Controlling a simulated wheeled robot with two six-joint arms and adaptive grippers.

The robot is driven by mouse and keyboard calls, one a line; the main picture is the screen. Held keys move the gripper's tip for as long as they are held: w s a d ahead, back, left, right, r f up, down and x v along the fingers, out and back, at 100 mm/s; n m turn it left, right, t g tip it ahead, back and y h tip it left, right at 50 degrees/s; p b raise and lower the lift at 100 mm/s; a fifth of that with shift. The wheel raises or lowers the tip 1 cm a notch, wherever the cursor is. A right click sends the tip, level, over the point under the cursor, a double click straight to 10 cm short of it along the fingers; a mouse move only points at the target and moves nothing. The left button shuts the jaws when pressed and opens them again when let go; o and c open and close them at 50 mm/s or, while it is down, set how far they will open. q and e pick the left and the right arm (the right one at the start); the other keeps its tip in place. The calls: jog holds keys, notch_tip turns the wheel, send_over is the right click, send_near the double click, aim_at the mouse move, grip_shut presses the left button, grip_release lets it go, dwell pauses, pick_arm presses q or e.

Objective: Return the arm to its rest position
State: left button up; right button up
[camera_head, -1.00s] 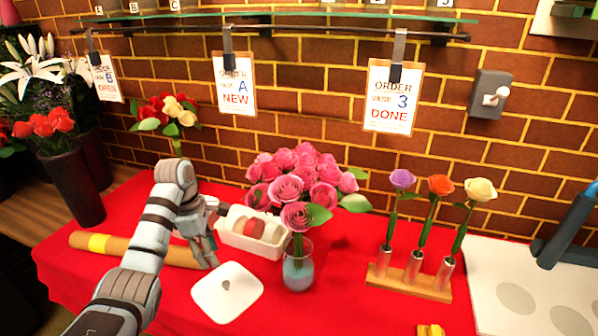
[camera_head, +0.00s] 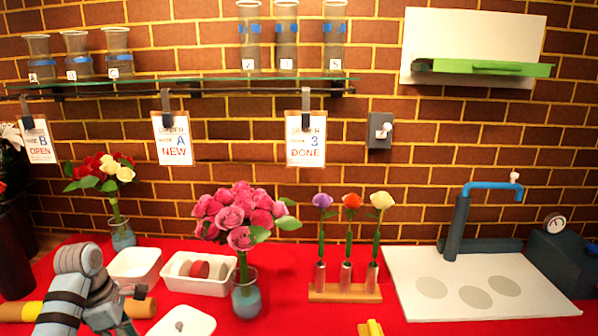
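My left arm comes in at the lower left of the head view. Its gripper (camera_head: 122,318) points down beside the white square lid or plate and in front of the white bins. The fingers are small and partly cut off by the lower edge, so I cannot tell whether they are open. No held object shows. My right arm and gripper are out of view.
A white board (camera_head: 405,290) with a blue tap (camera_head: 490,186) is right. A glass shelf (camera_head: 200,84) holds vases.

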pick_arm(q)
jog(key=w+d+f+n+t+h, duration=0.2)
jog(key=d+f+n+t+h, duration=0.75)
jog(key=d+f+n, duration=0.75)
jog(key=s+a+f+n+y+p, duration=0.1)
jog(key=s+a+f+n+y, duration=0.3)
jog(key=s+f+n, duration=0.6)
jog(key=s+a+f+n+y, duration=0.3)
jog(key=s+f+n+y, duration=0.35)
jog(key=n, duration=0.45)
jog(key=s+f+n+g, duration=0.3)
jog(key=s, duration=0.6)
jog(key=s+d+f+n+g+y, duration=0.1)
jog(key=s+f+n+g, duration=0.2)
jog(key=s, duration=0.7)
jog(key=s+d+f+n+g, duration=0.1)
jog(key=s+f+n+g, duration=0.2)
jog(key=s, duration=0.6)
notch_tip(320, 180, down, 2)
jog(key=shift+s+f+n, duration=0.2)
jog(key=shift+s+n, duration=0.2)
jog(key=shift+n, duration=0.6)
